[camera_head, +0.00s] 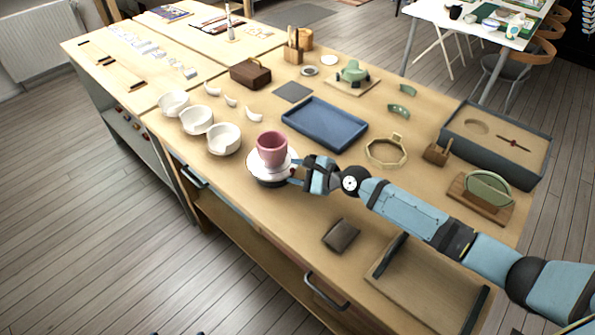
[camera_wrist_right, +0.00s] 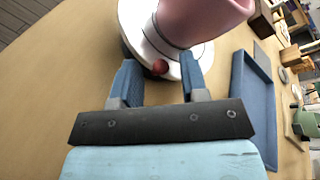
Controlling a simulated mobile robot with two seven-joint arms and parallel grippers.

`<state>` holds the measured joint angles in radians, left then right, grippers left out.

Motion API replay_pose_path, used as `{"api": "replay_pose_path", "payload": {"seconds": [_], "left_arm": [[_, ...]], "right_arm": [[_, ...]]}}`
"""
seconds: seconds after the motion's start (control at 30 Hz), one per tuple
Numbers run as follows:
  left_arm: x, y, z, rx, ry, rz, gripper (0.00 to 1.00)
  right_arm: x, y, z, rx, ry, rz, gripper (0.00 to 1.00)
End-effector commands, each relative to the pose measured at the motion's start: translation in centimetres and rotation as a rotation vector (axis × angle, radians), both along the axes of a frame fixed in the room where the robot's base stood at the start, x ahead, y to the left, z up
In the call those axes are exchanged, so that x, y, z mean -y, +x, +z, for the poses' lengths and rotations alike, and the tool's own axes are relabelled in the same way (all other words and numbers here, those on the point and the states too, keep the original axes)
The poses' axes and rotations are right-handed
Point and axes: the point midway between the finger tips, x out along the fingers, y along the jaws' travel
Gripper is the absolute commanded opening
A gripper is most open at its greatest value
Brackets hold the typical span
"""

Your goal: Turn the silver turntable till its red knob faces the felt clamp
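The turntable (camera_head: 268,180) stands near the table's front edge, mostly covered by a white saucer-like disc (camera_head: 257,165) bearing a pink cup (camera_head: 271,147). Its red knob (camera_wrist_right: 160,67) is on the rim on my right gripper's side. My right gripper (camera_wrist_right: 160,78) is open, with one finger on each side of the knob; contact is unclear. In the head view the right gripper (camera_head: 297,173) reaches the turntable's right side. An octagonal wooden ring (camera_head: 374,158) lies to the right; I cannot tell whether it is the felt clamp. My left gripper is out of view.
White bowls (camera_head: 224,139) stand left of the turntable. A blue tray (camera_head: 325,124) lies behind it. A dark pouch (camera_head: 341,235) and a wooden tray (camera_head: 425,286) lie in front of my right arm. A green disc in a wooden stand (camera_head: 478,204) is at the right.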

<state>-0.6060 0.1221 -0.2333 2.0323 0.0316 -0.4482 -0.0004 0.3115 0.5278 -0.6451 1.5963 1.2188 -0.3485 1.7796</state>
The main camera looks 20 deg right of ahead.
Motion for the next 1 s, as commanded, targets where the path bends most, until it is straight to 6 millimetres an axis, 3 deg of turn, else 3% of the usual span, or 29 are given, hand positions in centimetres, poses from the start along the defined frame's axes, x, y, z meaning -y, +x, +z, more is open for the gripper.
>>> {"api": "replay_pose_path", "payload": {"seconds": [0.23,0.7,1.0], "left_arm": [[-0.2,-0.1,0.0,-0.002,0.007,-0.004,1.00],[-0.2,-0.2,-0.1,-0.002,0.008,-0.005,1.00],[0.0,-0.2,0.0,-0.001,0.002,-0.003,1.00]], "right_arm": [[1.4,-1.5,0.6,-0.001,-0.001,0.000,0.41],[8.0,-8.2,3.4,-0.001,-0.003,0.000,0.41],[9.2,-9.4,4.1,-0.001,0.000,0.000,0.41]]}}
